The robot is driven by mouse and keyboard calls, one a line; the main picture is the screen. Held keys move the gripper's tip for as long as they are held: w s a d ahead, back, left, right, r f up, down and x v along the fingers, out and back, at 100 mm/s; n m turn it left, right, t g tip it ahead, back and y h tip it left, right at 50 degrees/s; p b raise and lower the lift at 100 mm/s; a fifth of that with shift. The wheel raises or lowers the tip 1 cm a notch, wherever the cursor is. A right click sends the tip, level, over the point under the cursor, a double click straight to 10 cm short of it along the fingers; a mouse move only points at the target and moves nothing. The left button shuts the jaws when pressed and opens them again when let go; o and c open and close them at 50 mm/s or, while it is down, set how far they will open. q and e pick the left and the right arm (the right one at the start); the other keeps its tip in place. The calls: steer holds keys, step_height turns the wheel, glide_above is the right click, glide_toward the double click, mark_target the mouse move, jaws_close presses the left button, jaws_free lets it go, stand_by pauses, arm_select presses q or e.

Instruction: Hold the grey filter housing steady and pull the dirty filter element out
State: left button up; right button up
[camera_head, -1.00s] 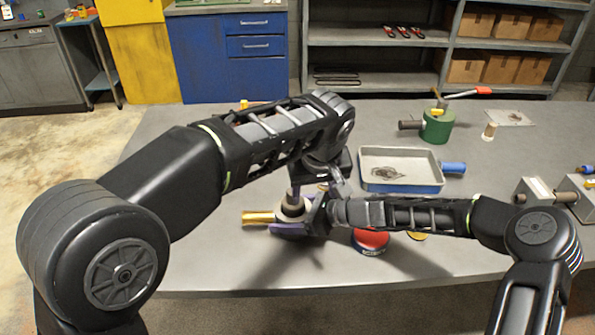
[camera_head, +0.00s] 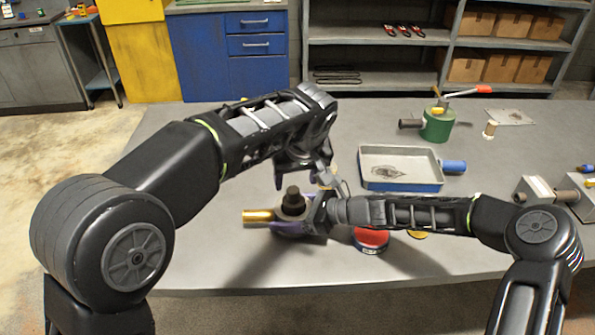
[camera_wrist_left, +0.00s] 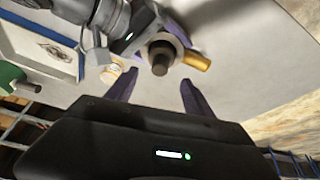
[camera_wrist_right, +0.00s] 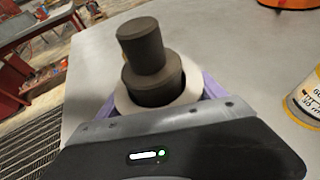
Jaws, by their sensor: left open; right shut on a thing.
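The grey filter housing (camera_head: 291,212) stands on the bench, a pale round body with a brass stub (camera_head: 257,216) pointing left. The dirty filter element (camera_head: 293,194), a dark stepped cylinder, sits upright in its mouth and sticks out of the top. It also shows in the right wrist view (camera_wrist_right: 146,55). My right gripper (camera_wrist_right: 158,100) is shut on the housing, its purple fingers on either side. My left gripper (camera_head: 301,181) is open and empty, behind and above the housing. In the left wrist view, the element (camera_wrist_left: 160,57) lies beyond the open fingertips, apart from them.
A blue-sided tray (camera_head: 402,186) with a dark stain stands right of the left gripper. A red-topped tin (camera_head: 371,239) lies close under my right forearm. A green pump (camera_head: 437,125) with a red-ended handle stands farther back. The bench left of the housing is clear.

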mark_target(294, 191)
arm_select(q)
steer(key=x, duration=0.8)
steer(key=shift+f, duration=0.2)
steer(key=shift+c, duration=0.4)
jaws_close()
stand_by(0.5)
